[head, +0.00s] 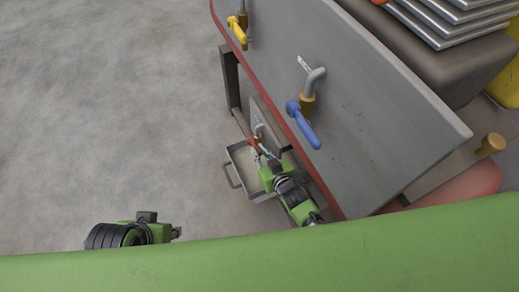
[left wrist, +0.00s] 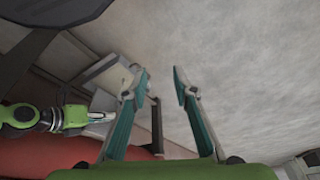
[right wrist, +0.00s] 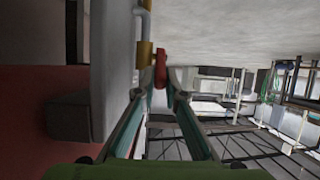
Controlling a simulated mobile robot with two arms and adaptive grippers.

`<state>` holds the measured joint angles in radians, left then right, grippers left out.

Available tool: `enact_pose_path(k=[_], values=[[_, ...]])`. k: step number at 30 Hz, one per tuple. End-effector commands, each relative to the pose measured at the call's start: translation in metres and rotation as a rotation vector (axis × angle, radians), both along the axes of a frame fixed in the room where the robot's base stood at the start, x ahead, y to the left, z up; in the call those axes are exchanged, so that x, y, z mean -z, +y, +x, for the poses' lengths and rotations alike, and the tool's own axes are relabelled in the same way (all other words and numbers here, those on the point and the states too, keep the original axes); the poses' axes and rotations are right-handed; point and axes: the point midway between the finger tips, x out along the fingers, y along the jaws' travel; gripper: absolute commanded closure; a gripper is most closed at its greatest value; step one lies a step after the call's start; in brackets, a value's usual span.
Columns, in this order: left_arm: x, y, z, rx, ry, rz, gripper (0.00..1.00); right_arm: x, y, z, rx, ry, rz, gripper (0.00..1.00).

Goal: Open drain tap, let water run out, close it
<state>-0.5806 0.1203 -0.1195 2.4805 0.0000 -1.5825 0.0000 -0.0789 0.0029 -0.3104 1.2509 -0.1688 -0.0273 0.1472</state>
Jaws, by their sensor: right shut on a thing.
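The drain tap has a red handle (right wrist: 161,66) on a brass body (right wrist: 146,54) under a grey pipe. In the head view the red handle (head: 253,147) shows low beside the machine. My right gripper (head: 262,153) is at this tap; in the right wrist view its fingertips (right wrist: 162,84) are shut on the red handle's lower end. A metal tray (head: 240,161) with a side handle stands below the tap, partly hidden by my right gripper. I cannot make out running water. My left gripper (head: 176,232) is away over the floor, open and empty in the left wrist view (left wrist: 160,80).
A large grey panel (head: 370,110) with a red edge rises beside my right arm. It carries a blue-handled tap (head: 303,125) and a yellow-handled tap (head: 237,32) above. Metal plates (head: 450,20) are stacked at upper right. The floor (head: 110,110) at left is clear.

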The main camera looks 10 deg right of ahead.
Motion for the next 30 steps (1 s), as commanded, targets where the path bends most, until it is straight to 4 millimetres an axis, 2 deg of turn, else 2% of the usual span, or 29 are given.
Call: enact_pose_path(k=[2,3,11,18,24,30], values=[[-0.008,0.0,0.001,0.0,0.0,0.0,0.74,-0.005,0.0,0.001,0.0,0.015,-0.005,1.0],[0.006,-0.001,0.003,0.001,0.011,0.0,0.74,-0.005,0.0,0.001,0.0,0.023,-0.007,1.0],[0.067,-0.004,0.014,0.005,0.041,0.002,0.74,-0.009,0.001,0.003,0.0,0.072,-0.023,1.0],[0.12,-0.004,0.011,0.01,0.068,0.003,0.74,-0.012,0.002,0.005,0.0,0.119,-0.039,1.0],[0.155,-0.004,0.002,0.014,0.086,0.004,0.74,-0.014,0.002,0.007,0.0,0.151,-0.049,1.0],[0.178,-0.003,-0.007,0.016,0.096,0.005,0.74,-0.014,0.003,0.008,0.0,0.175,-0.057,1.0]])
